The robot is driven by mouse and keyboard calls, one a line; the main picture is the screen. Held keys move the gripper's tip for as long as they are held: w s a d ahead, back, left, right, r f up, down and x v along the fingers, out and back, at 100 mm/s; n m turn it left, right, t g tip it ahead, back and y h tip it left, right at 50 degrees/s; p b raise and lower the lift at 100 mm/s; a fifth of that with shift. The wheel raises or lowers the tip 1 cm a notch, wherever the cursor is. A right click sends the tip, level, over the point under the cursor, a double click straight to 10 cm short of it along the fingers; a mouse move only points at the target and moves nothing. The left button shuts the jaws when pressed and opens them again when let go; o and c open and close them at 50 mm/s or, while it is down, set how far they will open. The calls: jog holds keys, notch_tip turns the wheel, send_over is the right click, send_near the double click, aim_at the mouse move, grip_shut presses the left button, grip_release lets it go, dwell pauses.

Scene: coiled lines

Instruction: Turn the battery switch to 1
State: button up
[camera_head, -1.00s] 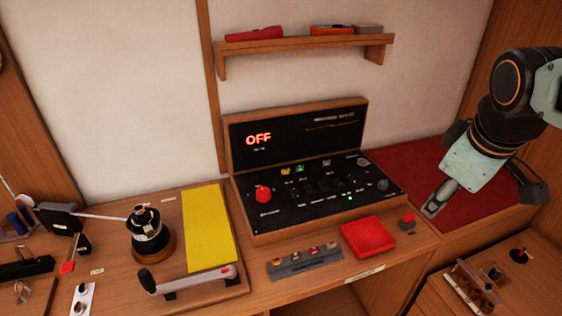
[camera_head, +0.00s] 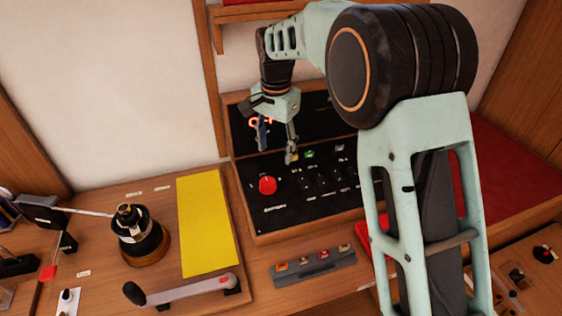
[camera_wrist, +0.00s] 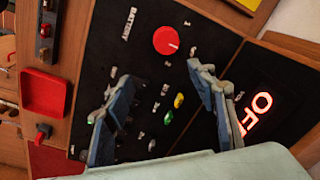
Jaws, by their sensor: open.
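The battery switch is a round red knob (camera_head: 267,185) at the left of the black panel (camera_head: 285,217). It also shows in the wrist view as a red disc (camera_wrist: 166,40) with a pale pointer mark on its right edge, near the word BATTERY. My gripper (camera_head: 277,155) is above the panel, just behind and above the knob, with its fingers apart and nothing between them. In the wrist view the knob lies beyond the open fingertips (camera_wrist: 150,90), not touching them. The upright display (camera_head: 240,135) shows red lettering, partly hidden by my gripper; OF is readable in the wrist view.
A yellow sheet (camera_head: 207,225), a black winch (camera_head: 138,235) and a lever handle (camera_head: 185,290) lie to the left. A fuse strip (camera_head: 313,266) lies in front. My arm hides the panel's right side.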

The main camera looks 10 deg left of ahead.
aim_at(268, 181)
jog(key=shift+m+g, duration=0.3)
jog(key=shift+m, duration=0.2)
jog(key=f, duration=0.4)
jog(key=a+f+p, duration=0.1)
jog(key=f, duration=0.3)
jog(key=a+f, duration=0.1)
jog(key=f, duration=0.3)
jog(key=shift+w+a, duration=0.1)
jog(key=shift+a, duration=0.05)
jog(key=c, duration=1.2)
